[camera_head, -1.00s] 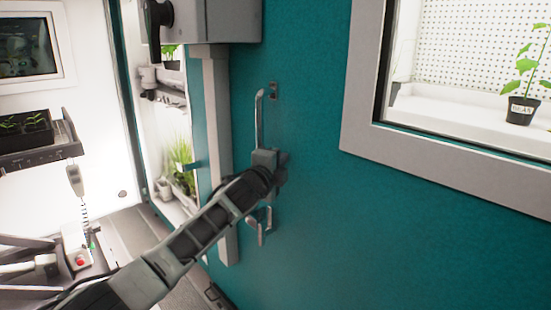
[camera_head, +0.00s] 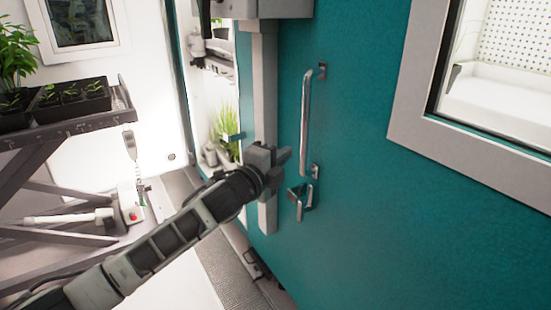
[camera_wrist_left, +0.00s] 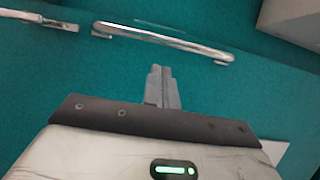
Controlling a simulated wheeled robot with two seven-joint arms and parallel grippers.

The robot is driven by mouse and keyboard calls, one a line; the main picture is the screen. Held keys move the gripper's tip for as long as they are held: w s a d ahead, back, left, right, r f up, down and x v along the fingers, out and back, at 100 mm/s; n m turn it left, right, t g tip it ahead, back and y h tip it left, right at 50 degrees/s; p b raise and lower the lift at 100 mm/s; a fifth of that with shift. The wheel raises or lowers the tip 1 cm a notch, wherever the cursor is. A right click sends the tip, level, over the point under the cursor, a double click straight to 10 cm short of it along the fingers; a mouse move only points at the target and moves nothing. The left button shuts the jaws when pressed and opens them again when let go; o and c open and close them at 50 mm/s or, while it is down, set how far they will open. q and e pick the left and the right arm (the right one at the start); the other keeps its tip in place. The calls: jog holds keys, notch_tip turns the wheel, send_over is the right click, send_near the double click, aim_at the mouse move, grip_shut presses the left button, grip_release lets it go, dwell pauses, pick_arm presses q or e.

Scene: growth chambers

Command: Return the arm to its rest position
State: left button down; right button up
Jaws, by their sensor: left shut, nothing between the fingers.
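My left arm comes in from the lower left of the head view. Its gripper (camera_head: 280,157) is shut and empty, just left of the long metal handle (camera_head: 306,125) on the teal door (camera_head: 370,190). In the left wrist view the shut fingers (camera_wrist_left: 161,88) point toward the door, with the handle (camera_wrist_left: 165,40) beyond their tips and a gap between. A smaller metal latch (camera_head: 301,197) sits below the handle; part of it shows at the upper left of the wrist view (camera_wrist_left: 40,19). My right gripper is not in view.
The door stands ajar at its left edge, with grass-like plants (camera_head: 226,128) inside. A window frame (camera_head: 440,130) is at the right. A dark cart (camera_head: 60,133) with seedling trays stands at the left. Pale floor (camera_head: 175,290) lies below the arm.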

pick_arm(q)
jog(key=s+a+f+n+g+y, duration=0.1)
jog(key=s+f+n, duration=0.6)
jog(key=s+f, duration=0.45)
jog(key=s+a+f+n+g+y, duration=0.1)
jog(key=s+a+f+n, duration=0.2)
jog(key=s+f, duration=0.3)
jog(key=s+a+f+n+g+y, duration=0.2)
jog(key=s+a+f+n, duration=0.2)
jog(key=s, duration=0.5)
jog(key=s+a+f+n+g+y, duration=0.1)
jog(key=s+a+f+n+y, duration=0.1)
jog(key=s+f+n, duration=0.5)
notch_tip(320, 180, down, 3)
jog(key=shift+s+a+r+g, duration=0.1)
jog(key=shift+s+a+g, duration=0.3)
jog(key=shift+s+a, duration=0.35)
